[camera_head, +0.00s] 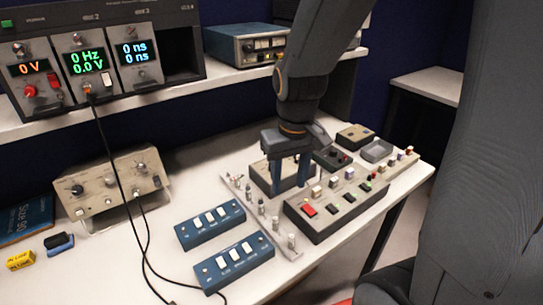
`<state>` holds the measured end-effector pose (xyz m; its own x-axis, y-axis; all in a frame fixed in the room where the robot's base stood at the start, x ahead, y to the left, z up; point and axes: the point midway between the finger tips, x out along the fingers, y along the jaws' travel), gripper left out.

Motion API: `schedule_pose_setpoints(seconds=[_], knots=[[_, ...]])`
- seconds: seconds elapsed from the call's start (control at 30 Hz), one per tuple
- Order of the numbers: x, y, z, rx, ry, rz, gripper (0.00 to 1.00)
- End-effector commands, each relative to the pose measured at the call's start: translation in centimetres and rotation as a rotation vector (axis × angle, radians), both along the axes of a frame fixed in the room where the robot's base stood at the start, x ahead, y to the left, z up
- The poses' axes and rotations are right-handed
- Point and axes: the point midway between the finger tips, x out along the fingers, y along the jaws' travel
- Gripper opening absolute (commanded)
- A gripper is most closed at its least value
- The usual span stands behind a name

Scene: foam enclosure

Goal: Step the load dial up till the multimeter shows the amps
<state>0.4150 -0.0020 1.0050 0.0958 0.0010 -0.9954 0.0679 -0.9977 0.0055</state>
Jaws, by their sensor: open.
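My gripper (289,178) points down with its two blue fingers apart, in front of or over a beige-topped box (264,180) on the bench. The fingers and wrist hide much of that box, and I cannot tell whether they touch anything. No load dial can be made out for certain; a knob may be hidden behind the fingers. A small dark box with a knob (332,157) stands just right of the wrist. No display is clearly identifiable as the multimeter. Lit readouts on the shelf rack (100,62) show 0 V, 0 Hz, 0.0 V and 0 ns.
A dark console with a red button (340,206) lies right of the fingers, close by. A row of small posts (262,212) stands in front. Two blue switch boxes (210,225) (234,262), a beige knobbed unit (110,188) and black cables occupy the left. White bench shows between them.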

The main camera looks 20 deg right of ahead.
Motion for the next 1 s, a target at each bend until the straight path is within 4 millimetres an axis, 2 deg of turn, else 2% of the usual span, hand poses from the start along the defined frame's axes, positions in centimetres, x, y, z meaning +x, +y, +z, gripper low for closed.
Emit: schedule_pose_setpoints(seconds=[0.03,0.1,0.2,0.33,0.43,0.57,0.8,1.0], knots=[[2.5,0.0,0.1,-0.003,0.007,0.031,0.41],[5.4,0.0,0.9,-0.007,0.028,0.084,0.41],[8.8,0.1,2.1,-0.010,0.055,0.153,0.41],[11.7,0.0,3.6,-0.012,0.082,0.218,0.41],[12.7,-0.1,4.1,-0.013,0.093,0.243,0.41],[12.9,-0.1,3.5,-0.013,0.099,0.251,0.41],[12.8,-0.2,-0.2,-0.013,0.101,0.247,0.41],[12.8,-0.2,-2.5,-0.012,0.098,0.246,0.41]])
